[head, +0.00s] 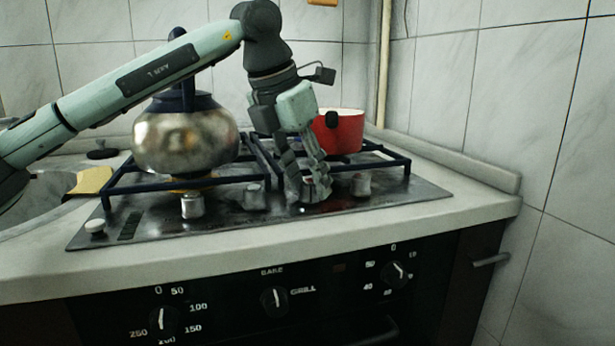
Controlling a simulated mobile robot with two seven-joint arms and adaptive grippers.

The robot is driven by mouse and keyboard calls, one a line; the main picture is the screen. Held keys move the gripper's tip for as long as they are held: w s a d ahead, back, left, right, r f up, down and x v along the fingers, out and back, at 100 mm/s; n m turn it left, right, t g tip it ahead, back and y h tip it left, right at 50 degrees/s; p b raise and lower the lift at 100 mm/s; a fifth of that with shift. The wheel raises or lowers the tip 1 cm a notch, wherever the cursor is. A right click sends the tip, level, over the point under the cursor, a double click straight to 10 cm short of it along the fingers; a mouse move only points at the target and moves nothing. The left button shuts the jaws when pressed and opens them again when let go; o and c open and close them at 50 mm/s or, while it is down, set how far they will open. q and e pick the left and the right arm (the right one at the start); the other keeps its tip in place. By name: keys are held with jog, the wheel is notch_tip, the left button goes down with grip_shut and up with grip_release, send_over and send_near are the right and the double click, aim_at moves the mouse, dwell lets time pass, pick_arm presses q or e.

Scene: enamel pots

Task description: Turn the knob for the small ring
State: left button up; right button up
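The gas hob (400,199) has a row of metal knobs along its front. One knob (192,204) is at the left, one (254,195) near the middle and one (361,184) to the right of my gripper. My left gripper (307,192) points down at the hob's front strip, between the middle and right knobs. Its fingers hide the spot beneath, so I cannot tell whether a knob is between them or whether they are closed. Which knob belongs to the small ring is not clear. My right gripper is not in view.
A steel kettle (185,140) stands on the left pan support, and a red pot (343,131) stands behind my gripper. The oven panel below has several dials. A sink (40,196) is at left; a tiled wall (515,100) rises at right.

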pick_arm(q)
jog(key=shift+o, duration=0.5)
jog(key=shift+r, duration=0.3)
jog(key=v, duration=1.1)
jog(key=shift+s+r, duration=0.2)
jog(key=shift+a, duration=0.15)
